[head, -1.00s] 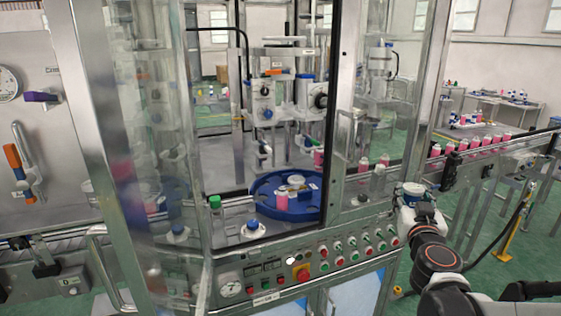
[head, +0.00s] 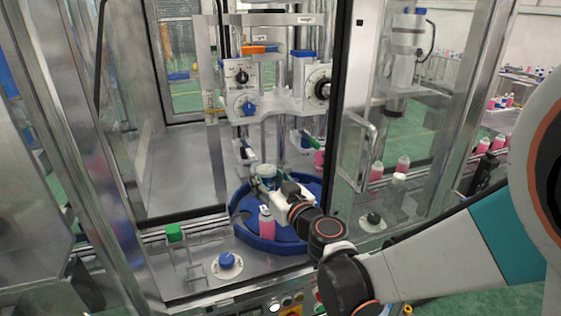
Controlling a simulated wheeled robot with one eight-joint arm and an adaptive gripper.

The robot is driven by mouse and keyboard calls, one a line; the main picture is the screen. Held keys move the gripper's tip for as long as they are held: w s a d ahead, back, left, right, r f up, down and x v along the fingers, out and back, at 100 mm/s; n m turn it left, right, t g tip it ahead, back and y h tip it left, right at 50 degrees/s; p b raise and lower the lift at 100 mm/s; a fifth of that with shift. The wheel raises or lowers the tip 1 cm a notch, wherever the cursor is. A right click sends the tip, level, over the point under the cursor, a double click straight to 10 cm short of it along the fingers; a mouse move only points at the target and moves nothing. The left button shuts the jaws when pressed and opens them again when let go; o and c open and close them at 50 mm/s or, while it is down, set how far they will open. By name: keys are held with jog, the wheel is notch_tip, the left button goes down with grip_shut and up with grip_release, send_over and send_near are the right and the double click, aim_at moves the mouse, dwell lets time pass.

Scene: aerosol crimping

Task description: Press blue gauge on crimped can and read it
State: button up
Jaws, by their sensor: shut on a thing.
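A pink can (head: 267,223) with a white top stands upright at the front of the blue round turntable (head: 240,222). My gripper (head: 264,185) is over the turntable, just behind and above the can. It is shut on a small round white-and-blue thing (head: 266,171), which may be the blue gauge; it is too small to be sure. The fingertips are mostly hidden, and I cannot tell whether the held thing touches any can. A blue-topped piece on a white disc (head: 227,262) sits on the front ledge, left of the turntable.
A green-topped piece (head: 174,233) stands on the ledge at the left. The crimping head with dials (head: 243,75) hangs behind the turntable. Pink cans (head: 377,170) stand farther right.

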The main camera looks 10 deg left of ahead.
aim_at(266, 209)
jog(key=shift+a+f+y, duration=0.15)
jog(key=shift+a+y, duration=0.05)
jog(key=shift+y, duration=0.1)
jog(key=shift+s+f, duration=0.1)
jog(key=shift+f, duration=0.1)
jog(key=shift+f+b, duration=1.25)
jog(key=shift+f, duration=0.35)
jog(key=shift+f+b, duration=0.6)
jog(key=shift+b, duration=0.05)
jog(key=shift+d+f+b, duration=0.1)
jog(key=shift+f+b, duration=0.9)
jog(key=shift+b, duration=0.25)
jog(key=shift+c, duration=0.2)
dwell(1.0)
jog(key=shift+r, duration=0.1)
jog(key=shift+r+p, duration=1.85)
jog(key=shift+r, duration=0.6)
